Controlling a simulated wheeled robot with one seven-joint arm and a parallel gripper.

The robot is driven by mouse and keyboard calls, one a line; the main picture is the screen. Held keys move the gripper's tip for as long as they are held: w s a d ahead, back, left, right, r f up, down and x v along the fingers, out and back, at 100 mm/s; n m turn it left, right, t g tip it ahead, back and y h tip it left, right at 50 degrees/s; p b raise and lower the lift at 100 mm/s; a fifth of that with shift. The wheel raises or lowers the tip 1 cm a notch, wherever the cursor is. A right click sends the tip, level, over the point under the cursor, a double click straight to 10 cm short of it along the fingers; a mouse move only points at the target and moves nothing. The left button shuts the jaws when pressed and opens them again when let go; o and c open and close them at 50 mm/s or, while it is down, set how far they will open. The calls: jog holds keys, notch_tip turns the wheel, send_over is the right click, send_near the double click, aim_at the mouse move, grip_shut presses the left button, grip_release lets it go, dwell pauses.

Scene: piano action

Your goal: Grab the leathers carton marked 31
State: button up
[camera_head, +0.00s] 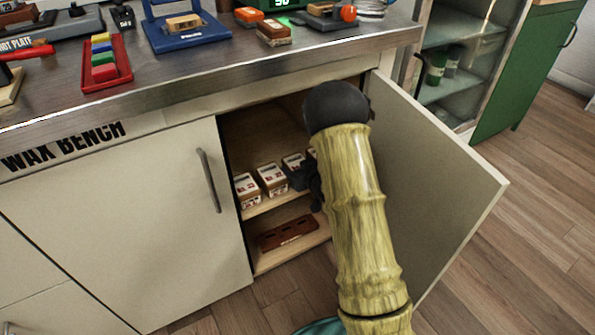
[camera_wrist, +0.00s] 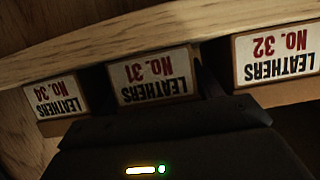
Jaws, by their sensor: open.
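The leathers carton marked No. 31 (camera_wrist: 152,77) shows in the middle of the wrist view, its white label upside down with dark and red print. My gripper (camera_wrist: 155,105) is open just in front of this carton, and its dark body hides the lower part of the view. One dark finger stands between the No. 31 carton and the No. 32 carton (camera_wrist: 277,55). The other finger is hard to make out in the shadow. In the head view my gripper (camera_head: 309,182) is inside the cupboard by the row of cartons, whose numbers are too small to read.
A carton that appears to read No. 34 (camera_wrist: 57,99) stands on the other side. The shelf edge (camera_wrist: 110,38) runs close along the cartons. A brown rack (camera_head: 287,234) lies on the shelf below. The cupboard door (camera_head: 440,180) stands open right of my arm.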

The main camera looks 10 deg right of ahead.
aim_at(297, 163)
jog(key=c, duration=0.7)
notch_tip(297, 163, up, 10)
jog(key=p, duration=0.5)
dwell(0.4)
